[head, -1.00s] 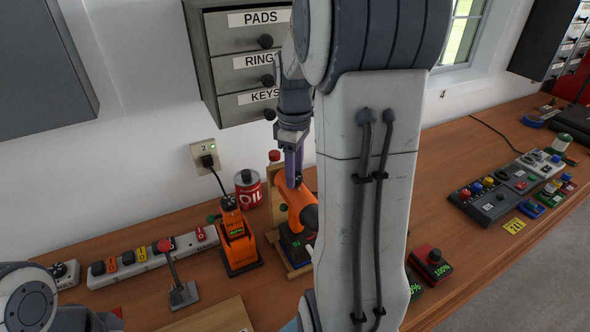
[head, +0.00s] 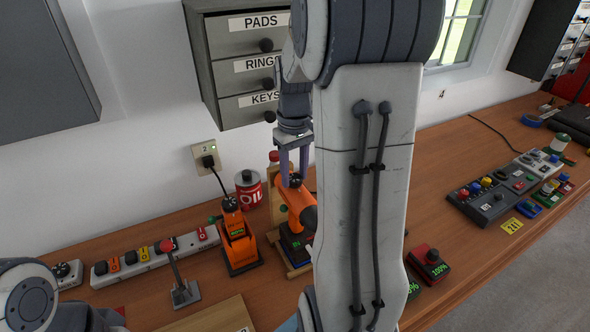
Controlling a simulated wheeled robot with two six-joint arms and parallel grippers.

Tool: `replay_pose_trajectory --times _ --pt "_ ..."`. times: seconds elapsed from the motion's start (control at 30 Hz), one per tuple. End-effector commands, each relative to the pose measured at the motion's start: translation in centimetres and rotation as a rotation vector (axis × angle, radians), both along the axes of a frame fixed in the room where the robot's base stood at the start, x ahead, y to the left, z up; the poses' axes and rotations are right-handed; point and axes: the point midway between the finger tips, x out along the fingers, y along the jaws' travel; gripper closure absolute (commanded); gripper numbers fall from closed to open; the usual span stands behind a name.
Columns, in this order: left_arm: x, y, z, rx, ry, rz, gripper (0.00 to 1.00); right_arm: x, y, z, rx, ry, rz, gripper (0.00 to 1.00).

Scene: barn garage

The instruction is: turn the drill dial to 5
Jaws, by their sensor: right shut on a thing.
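The orange drill (head: 299,205) stands on a wooden stand on the workbench, mostly left of my right arm, which hides part of it. A small black dial (head: 294,181) shows at the top of the drill. My right gripper (head: 294,172) points down at it, one purple finger on each side, shut on the dial. The number the dial points at is too small to read. My left gripper is out of view; only part of my left arm shows at the lower left.
An orange charger (head: 238,244) and a red oil can (head: 249,189) stand left of the drill. A power strip (head: 155,255) and a red-knobbed lever (head: 180,285) are further left. Labelled drawers (head: 240,65) hang above. A red box (head: 430,265) sits to the right.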

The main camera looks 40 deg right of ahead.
Motion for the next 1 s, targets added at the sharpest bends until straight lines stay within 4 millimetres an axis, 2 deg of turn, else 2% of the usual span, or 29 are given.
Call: replay_pose_trajectory --times 0.4,1.0 --pt "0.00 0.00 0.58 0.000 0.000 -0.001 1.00 0.01 -0.01 0.10 -0.001 -0.001 -0.240 1.00" --pt "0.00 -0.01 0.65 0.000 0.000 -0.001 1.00 0.05 -0.02 0.08 -0.001 -0.002 -0.294 1.00"
